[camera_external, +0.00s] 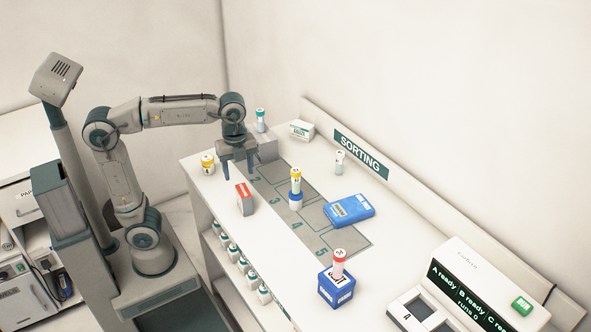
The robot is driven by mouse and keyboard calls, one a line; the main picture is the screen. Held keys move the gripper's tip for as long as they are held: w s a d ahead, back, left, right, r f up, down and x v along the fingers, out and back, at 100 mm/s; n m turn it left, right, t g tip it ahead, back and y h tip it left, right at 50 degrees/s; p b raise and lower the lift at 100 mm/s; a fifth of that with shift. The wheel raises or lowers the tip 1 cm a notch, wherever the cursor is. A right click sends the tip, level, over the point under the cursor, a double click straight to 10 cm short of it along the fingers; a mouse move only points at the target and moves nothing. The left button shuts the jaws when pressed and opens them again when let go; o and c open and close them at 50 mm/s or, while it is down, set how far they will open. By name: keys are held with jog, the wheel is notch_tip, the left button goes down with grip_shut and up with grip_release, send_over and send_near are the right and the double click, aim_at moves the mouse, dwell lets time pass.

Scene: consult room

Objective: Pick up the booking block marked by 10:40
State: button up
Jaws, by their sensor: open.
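No marking 10:40 is legible in this view, so I cannot tell which item is the booking block. Candidates on the white counter are a small red and white box (244,199), a blue block (337,290) with a red-capped tube (338,264) upright on it, a flat blue box (350,210) and a white box with a green label (302,130). My gripper (239,173) points down, open and empty, over the counter's left end. It is above and behind the red and white box, apart from it.
A yellow-capped tube on a blue base (295,203) stands on the grey numbered mat (318,214). A short yellow-capped jar (208,165), a teal-capped tube (261,121) and a pale tube (340,162) stand nearby. A display machine (470,290) fills the front right. The wall carries a SORTING sign (360,154).

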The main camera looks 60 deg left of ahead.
aim_at(243, 190)
notch_tip(243, 190, down, 6)
jog(key=shift+r+b, duration=0.1)
jog(key=shift+b, duration=0.45)
jog(key=f, duration=0.1)
jog(key=f+b, duration=0.1)
jog(key=f, duration=0.3)
jog(key=shift+w+d+f, duration=0.1)
jog(key=shift+w+d, duration=0.05)
jog(key=shift+w, duration=0.25)
jog(key=shift+c, duration=0.3)
jog(key=c, duration=1)
